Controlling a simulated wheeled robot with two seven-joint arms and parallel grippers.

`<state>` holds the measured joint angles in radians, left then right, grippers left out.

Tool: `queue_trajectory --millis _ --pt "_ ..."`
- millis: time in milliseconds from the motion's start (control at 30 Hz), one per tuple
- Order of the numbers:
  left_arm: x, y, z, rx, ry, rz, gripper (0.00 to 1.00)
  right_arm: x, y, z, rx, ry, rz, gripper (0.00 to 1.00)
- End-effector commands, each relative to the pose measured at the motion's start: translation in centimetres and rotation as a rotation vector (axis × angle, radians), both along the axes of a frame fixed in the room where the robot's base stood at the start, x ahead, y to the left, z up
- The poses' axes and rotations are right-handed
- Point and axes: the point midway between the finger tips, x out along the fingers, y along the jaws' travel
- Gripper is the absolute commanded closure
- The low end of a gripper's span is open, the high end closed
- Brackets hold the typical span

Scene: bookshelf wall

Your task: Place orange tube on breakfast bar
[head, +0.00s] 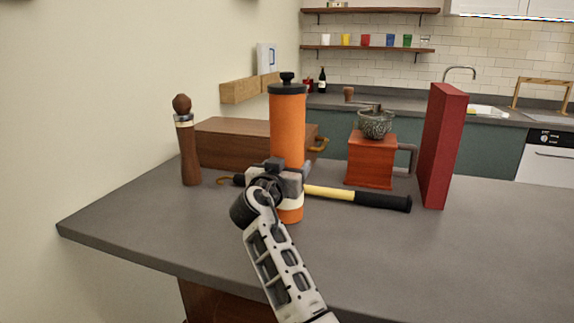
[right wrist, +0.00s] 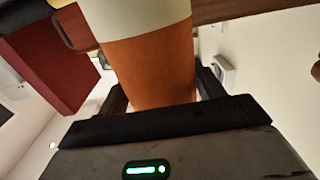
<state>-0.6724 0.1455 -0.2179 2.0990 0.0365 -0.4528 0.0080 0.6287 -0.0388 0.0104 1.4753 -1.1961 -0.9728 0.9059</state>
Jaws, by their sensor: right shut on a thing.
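The orange tube (head: 287,130) has a black knobbed lid and a cream band near its base. It is upright over the grey breakfast bar (head: 370,255); I cannot tell whether its base touches the top. My right gripper (head: 284,172) is shut around the tube's lower middle and hides part of it. In the right wrist view the tube (right wrist: 150,70) fills the space between the two dark fingers of the gripper (right wrist: 163,92), with its cream band at the top. My left gripper is not in view.
Behind the tube lie a wooden box (head: 232,143) and a yellow-and-black-handled tool (head: 375,201). A brown pepper mill (head: 188,150) stands left; a red coffee grinder (head: 370,160) and tall red book (head: 441,145) stand right. The bar's front right is clear.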

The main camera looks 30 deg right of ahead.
Motion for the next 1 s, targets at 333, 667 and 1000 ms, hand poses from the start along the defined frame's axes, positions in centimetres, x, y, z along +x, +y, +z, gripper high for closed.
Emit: queue_trajectory --millis 333,667,1000 --pt "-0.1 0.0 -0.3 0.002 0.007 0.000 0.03 0.0 0.0 0.1 0.001 -0.001 0.000 0.11" --pt "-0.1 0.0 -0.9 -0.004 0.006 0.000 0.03 -1.2 1.6 -0.2 0.003 -0.002 0.003 0.11" --pt "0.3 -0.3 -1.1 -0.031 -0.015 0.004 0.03 -5.9 6.9 -0.2 0.003 0.000 0.003 0.11"
